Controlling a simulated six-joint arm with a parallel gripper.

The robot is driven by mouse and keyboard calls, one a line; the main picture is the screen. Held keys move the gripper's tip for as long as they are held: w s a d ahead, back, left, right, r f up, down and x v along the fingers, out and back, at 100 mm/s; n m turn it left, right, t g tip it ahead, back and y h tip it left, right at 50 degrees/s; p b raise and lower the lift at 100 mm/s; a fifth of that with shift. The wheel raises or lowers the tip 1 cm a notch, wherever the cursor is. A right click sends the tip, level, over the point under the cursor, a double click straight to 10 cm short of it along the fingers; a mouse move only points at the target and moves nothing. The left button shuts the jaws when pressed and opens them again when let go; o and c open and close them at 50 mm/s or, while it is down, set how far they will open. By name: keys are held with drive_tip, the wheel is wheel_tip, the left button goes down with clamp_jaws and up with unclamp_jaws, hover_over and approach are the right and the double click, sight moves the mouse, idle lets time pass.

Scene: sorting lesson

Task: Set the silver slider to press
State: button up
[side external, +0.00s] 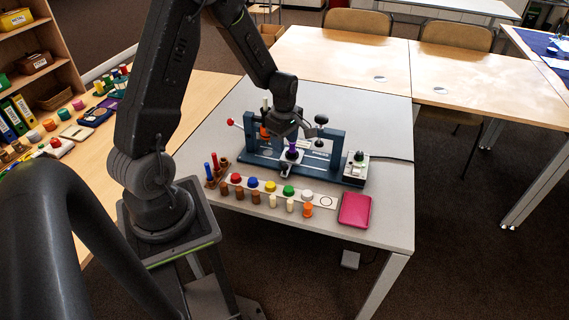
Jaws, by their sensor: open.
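A blue-framed bench device (250,160) stands on the light grey table, with upright posts and a low base. A small silver block with a purple knob (291,154) sits at the middle of the device; I cannot tell for certain whether this is the silver slider. A grey box with a dark knob (356,168) stands at its right end. My gripper (290,133) is open and points down over the middle of the device, just above the purple knob. It hides part of the frame behind it.
A white strip with coloured round pieces (270,187) lies in front of the device, with several small pegs before it. A pink tray (355,210) lies at front right. A red-tipped lever (231,122) sticks out at left. The table (370,108) behind the device is clear.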

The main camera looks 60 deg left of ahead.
sight(285, 165)
wheel_tip(285, 165, down, 9)
drive_tip(key=shift+f, duration=0.1)
drive_tip(key=shift+c, duration=0.3)
clamp_jaws()
idle(0.4)
